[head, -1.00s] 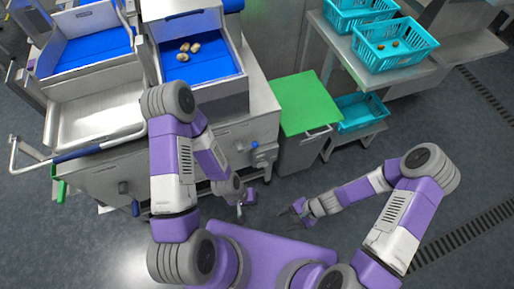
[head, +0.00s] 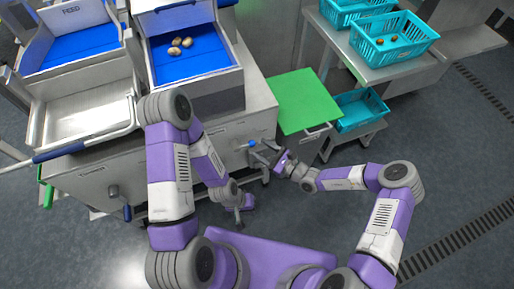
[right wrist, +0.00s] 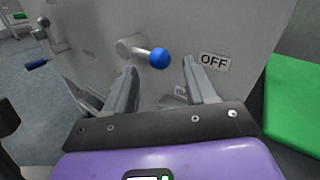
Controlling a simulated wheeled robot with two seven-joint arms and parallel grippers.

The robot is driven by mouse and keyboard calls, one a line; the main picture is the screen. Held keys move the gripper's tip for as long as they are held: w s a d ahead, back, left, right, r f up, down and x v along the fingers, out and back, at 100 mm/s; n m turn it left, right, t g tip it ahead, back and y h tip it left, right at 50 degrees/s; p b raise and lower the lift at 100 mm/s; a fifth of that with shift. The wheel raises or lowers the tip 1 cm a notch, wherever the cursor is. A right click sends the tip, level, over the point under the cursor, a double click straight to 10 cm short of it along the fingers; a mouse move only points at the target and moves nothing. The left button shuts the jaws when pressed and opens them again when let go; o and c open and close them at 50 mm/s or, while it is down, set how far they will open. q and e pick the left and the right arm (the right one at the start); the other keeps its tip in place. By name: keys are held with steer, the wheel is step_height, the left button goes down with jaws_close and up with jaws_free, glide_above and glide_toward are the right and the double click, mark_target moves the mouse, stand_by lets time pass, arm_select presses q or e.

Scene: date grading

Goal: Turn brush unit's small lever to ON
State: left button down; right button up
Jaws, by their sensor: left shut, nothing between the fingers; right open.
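The small lever has a blue ball knob (right wrist: 160,58) on a short metal stem. It sticks out of the grey machine's side panel and points right, toward the OFF label (right wrist: 214,62). The knob also shows in the head view (head: 252,143). My right gripper (right wrist: 160,72) is open, with its fingers on either side of the knob and no clear contact. It also shows in the head view (head: 263,152), close to the panel. A second small label, partly hidden behind a finger, cannot be read. My left gripper (head: 238,214) is shut and empty, low beside the machine.
A green-topped cabinet (head: 304,101) stands just right of the lever. Teal crates (head: 394,50) sit on a steel table beyond it. Another lever with a blue handle (right wrist: 37,64) is on the machine farther left. The blue-lined tray (head: 195,66) above holds several dates. Open floor lies at right.

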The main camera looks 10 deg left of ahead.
steer(key=x, duration=0.2)
steer(key=shift+a, duration=0.25)
steer(key=shift+w, duration=0.1)
jaws_close()
